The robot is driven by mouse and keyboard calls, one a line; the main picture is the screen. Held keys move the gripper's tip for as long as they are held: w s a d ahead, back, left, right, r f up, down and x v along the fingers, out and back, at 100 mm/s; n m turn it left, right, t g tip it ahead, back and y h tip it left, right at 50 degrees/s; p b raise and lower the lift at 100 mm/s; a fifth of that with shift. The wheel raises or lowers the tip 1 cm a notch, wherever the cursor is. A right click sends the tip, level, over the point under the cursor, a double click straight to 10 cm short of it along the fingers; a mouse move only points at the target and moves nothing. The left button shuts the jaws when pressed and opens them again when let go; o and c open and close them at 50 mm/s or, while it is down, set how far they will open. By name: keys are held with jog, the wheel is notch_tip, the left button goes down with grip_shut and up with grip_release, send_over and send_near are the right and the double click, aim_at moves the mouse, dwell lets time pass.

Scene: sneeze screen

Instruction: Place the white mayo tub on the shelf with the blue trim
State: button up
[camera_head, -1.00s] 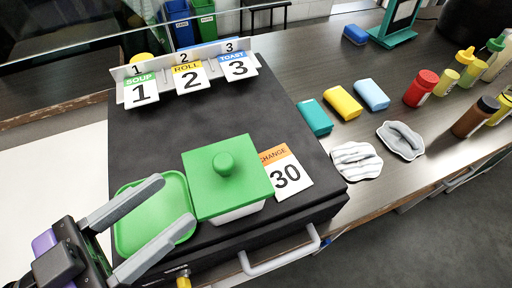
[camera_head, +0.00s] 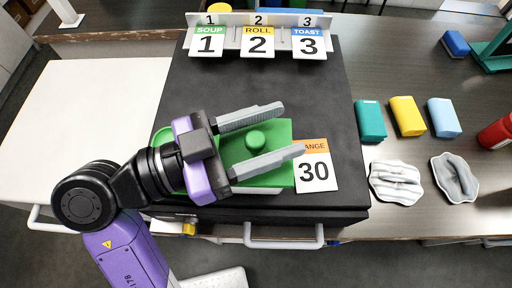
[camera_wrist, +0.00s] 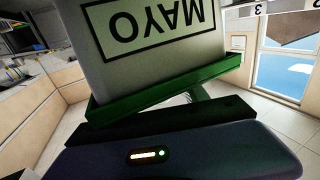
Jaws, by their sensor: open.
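The white mayo tub shows in the wrist view (camera_wrist: 155,40), where its MAYO label appears upside down. Its green lid (camera_head: 285,173) with a round knob (camera_head: 255,139) covers most of it in the head view. The tub stands on the black counter section. My gripper (camera_head: 291,127) is open, with one grey finger along the far side of the knob and the other along its near side. The fingers pass over the lid; I cannot tell whether they touch it. A shelf with blue trim is not clearly visible; a blue strip (camera_head: 290,11) shows behind the number cards.
A CHANGE 30 card (camera_head: 314,170) stands right of the tub. A rail with cards (camera_head: 257,40) runs along the back. Sponges (camera_head: 407,116) and grey cloths (camera_head: 396,182) lie right. The black surface between is clear.

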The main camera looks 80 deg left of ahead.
jog(key=shift+w, duration=0.2)
grip_shut()
dwell(1.3)
